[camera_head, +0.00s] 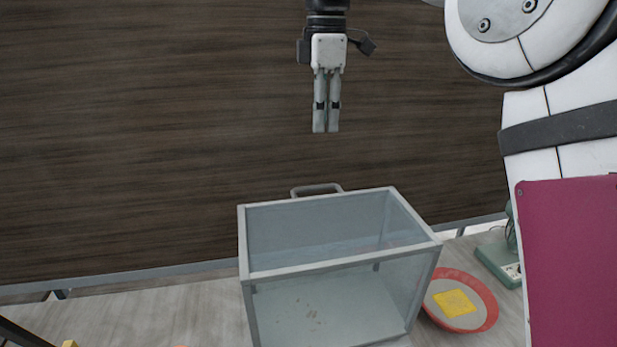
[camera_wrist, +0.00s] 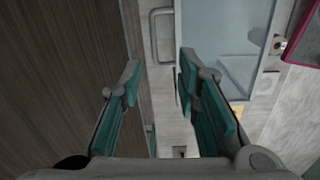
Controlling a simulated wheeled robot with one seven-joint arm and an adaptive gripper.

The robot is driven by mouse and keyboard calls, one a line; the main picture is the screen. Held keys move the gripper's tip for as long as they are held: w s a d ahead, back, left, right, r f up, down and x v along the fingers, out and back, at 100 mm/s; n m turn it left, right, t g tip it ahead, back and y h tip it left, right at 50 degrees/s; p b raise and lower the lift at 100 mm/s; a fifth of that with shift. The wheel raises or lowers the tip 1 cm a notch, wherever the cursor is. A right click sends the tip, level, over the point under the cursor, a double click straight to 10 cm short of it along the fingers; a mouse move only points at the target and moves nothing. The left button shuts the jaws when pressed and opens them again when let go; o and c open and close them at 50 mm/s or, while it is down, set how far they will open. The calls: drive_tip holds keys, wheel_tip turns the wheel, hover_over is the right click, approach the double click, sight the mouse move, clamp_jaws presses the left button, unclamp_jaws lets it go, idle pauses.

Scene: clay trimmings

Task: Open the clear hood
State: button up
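The clear hood (camera_head: 340,262) is a box of see-through panels in a grey frame, standing on the table with its top panel down. A grey bar handle (camera_head: 316,189) sticks out at its far top edge. The handle (camera_wrist: 162,36) and part of the hood (camera_wrist: 228,30) also show in the wrist view. My gripper (camera_head: 326,130) points down, above and beyond the far edge of the hood, apart from the handle. In the wrist view my gripper (camera_wrist: 158,78) has its two teal-padded fingers spread with nothing between them. The head view sees the fingers nearly in line.
A red bowl (camera_head: 483,290) with a yellow piece (camera_head: 455,302) in it stands right of the hood. A green device (camera_head: 497,264) is behind it. The table (camera_head: 150,305) is mostly clear left of the hood. Dark wood-grain surface (camera_head: 150,130) lies beyond its far edge.

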drive_tip(key=shift+n, duration=0.5)
drive_tip(key=f, duration=0.5)
drive_tip(key=w+a+f+p, duration=0.1)
drive_tip(key=f, duration=0.3)
drive_tip(key=f+p, duration=0.1)
drive_tip(key=f, duration=0.4)
drive_tip(key=shift+w+a+f, duration=0.15)
drive_tip(key=shift+w+f, duration=0.2)
drive_tip(key=shift+w, duration=0.05)
drive_tip(key=shift+c, duration=0.6)
clamp_jaws()
